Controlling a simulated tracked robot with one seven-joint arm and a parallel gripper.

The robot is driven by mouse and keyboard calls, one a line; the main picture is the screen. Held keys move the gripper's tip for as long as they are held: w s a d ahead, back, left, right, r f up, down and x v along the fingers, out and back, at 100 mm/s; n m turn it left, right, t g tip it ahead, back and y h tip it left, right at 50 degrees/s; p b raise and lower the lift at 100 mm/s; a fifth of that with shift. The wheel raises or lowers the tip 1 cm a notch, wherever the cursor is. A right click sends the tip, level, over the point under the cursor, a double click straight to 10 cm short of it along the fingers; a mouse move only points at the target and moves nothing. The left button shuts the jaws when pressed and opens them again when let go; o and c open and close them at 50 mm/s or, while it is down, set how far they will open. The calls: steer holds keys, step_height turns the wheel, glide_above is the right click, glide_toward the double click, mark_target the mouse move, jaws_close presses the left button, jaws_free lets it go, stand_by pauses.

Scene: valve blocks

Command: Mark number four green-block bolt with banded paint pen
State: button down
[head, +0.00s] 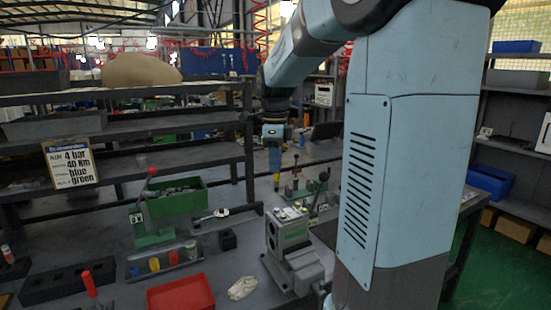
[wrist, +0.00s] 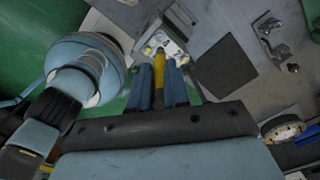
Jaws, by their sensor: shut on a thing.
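My gripper (wrist: 159,88) is shut on a yellow paint pen (wrist: 159,68), held between its blue fingers. In the head view my gripper (head: 274,160) points down above the bench, with the yellow pen tip (head: 276,179) below it. A grey block with a green face (head: 296,231) stands in a grey vise (head: 303,270), below and to the right of the pen. Its pale top with small bolts and number tags (head: 290,212) also shows in the wrist view (wrist: 166,43), just beyond the pen. I cannot tell whether the pen touches it or whether the pen has bands.
A green bin (head: 176,201), a rack with coloured pieces (head: 164,262), a red tray (head: 181,296) and a black block (head: 227,239) stand left of the vise. A sign (head: 71,164) reads 4 bar, 40 Nm, blue, green.

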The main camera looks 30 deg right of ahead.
mark_target(275, 186)
steer(key=shift+f, duration=2.05)
steer(key=shift+f, duration=0.25)
steer(key=shift+r, duration=0.1)
steer(key=shift+r, duration=2.45)
